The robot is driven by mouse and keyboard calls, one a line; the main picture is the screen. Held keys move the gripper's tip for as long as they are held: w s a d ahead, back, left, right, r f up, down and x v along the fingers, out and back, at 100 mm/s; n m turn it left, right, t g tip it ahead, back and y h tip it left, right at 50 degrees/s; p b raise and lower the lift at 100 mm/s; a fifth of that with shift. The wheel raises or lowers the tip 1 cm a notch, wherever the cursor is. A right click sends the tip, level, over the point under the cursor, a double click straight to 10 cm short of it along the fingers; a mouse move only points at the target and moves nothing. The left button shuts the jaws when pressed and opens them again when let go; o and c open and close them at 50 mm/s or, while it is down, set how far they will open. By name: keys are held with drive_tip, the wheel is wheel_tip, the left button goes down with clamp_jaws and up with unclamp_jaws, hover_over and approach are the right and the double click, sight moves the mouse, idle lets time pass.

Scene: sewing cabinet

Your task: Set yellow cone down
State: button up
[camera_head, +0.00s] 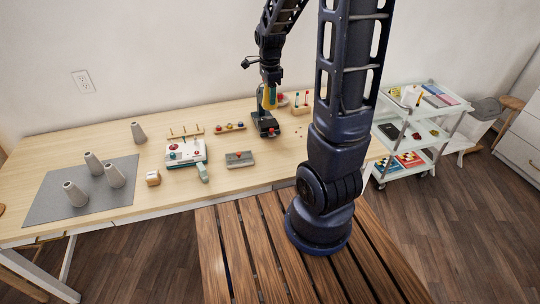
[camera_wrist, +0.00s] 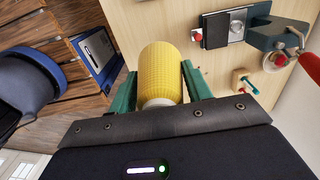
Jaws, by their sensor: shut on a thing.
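My gripper (camera_wrist: 158,85) is shut on the yellow cone (camera_wrist: 161,72), with a green finger on each side of it in the wrist view. The cone has a ribbed yellow body and a pale end near the palm. In the head view the yellow cone (camera_head: 270,98) hangs under my wrist, over the back right part of the table. My gripper's fingers are hard to make out there. Whether the cone touches anything below cannot be told.
A grey mat (camera_head: 50,205) on the left holds several grey cones. Another grey cone (camera_head: 139,133) stands behind it. A white cart (camera_head: 430,128) stands right. Bare tabletop lies front left of centre.

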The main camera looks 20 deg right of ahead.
wheel_tip(320, 180, down, 24)
drive_tip(key=shift+f, duration=0.2)
idle(0.9)
drive_tip(key=shift+f, duration=0.1)
drive_tip(key=o, duration=1)
drive_tip(key=r+n, duration=0.1)
drive_tip(key=r, duration=0.6)
drive_tip(key=s+r+n, duration=0.1)
drive_tip(key=r, duration=0.6)
drive_tip(key=s+r+n+t, duration=0.1)
drive_tip(key=r+n, duration=0.1)
drive_tip(key=r, duration=0.5)
drive_tip(key=shift+s+d+r, duration=0.15)
drive_tip(key=shift+d, duration=0.05)
drive_tip(key=s+d+r+n+t, duration=0.1)
drive_tip(key=s+r+n+t, duration=0.2)
drive_tip(key=s+r+n, duration=1.1)
drive_tip(key=s+r, duration=0.3)
drive_tip(key=r, duration=0.2)
drive_tip(key=shift+s+d+t, duration=0.15)
drive_tip(key=shift+d+t, duration=0.15)
drive_tip(key=shift+d, duration=0.05)
